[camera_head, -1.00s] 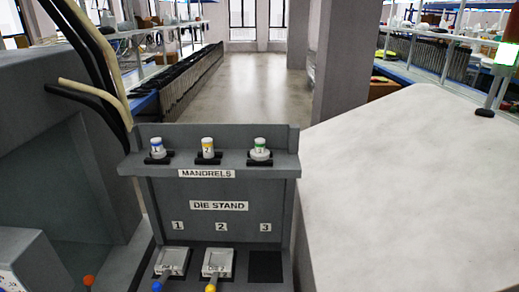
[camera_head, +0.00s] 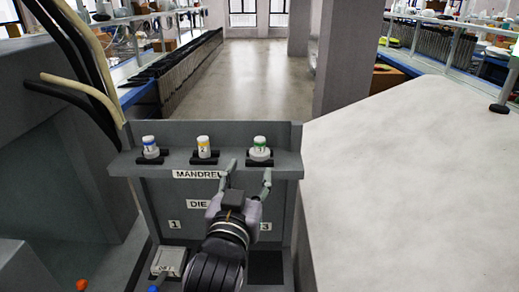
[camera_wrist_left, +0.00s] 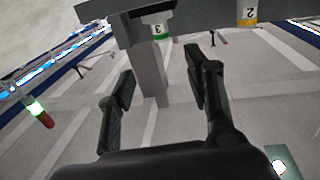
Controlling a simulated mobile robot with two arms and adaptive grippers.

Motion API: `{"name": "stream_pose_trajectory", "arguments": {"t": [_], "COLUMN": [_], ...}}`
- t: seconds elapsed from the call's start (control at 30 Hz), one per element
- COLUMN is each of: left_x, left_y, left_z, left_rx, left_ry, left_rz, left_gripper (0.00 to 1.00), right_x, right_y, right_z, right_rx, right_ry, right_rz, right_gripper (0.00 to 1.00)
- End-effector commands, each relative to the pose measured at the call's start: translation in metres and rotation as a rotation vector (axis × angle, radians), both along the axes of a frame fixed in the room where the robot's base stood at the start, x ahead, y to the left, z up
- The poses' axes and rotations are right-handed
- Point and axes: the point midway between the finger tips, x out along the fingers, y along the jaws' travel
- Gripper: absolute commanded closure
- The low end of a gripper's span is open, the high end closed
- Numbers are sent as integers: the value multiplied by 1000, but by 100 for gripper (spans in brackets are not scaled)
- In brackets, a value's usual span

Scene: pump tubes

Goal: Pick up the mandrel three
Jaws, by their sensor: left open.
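Mandrel three (camera_head: 260,148), white with a green band, stands upright in its holder at the right end of the mandrels shelf (camera_head: 175,164). It also shows in the left wrist view (camera_wrist_left: 159,25), with a "3" on it, ahead of the fingers. My left gripper (camera_head: 248,174) is open and empty, just in front of and below the shelf edge, with its fingers pointing at the shelf. In the left wrist view the two fingers (camera_wrist_left: 160,85) are spread apart. My right gripper is not in view.
The yellow-banded mandrel two (camera_head: 204,148) and blue-banded mandrel one (camera_head: 150,148) stand to the left on the same shelf. The die stand below holds a die (camera_head: 168,262) at slot 1. A bare pale table (camera_head: 410,180) lies to the right.

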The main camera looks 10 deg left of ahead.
Motion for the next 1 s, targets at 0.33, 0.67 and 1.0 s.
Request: {"name": "stream_pose_trajectory", "arguments": {"t": [0.33, 0.67, 1.0], "left_x": [75, 103, 144], "left_y": [4, 6, 10], "left_z": [-1, -1, 1], "left_rx": [3, 2, 1], "left_ry": [1, 2, 3], "left_rz": [0, 0, -1], "left_gripper": [53, 53, 53], "right_x": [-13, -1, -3], "right_y": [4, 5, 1], "right_z": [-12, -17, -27], "right_rx": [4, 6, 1], "right_ry": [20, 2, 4], "right_rz": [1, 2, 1], "right_gripper": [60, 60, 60]}}
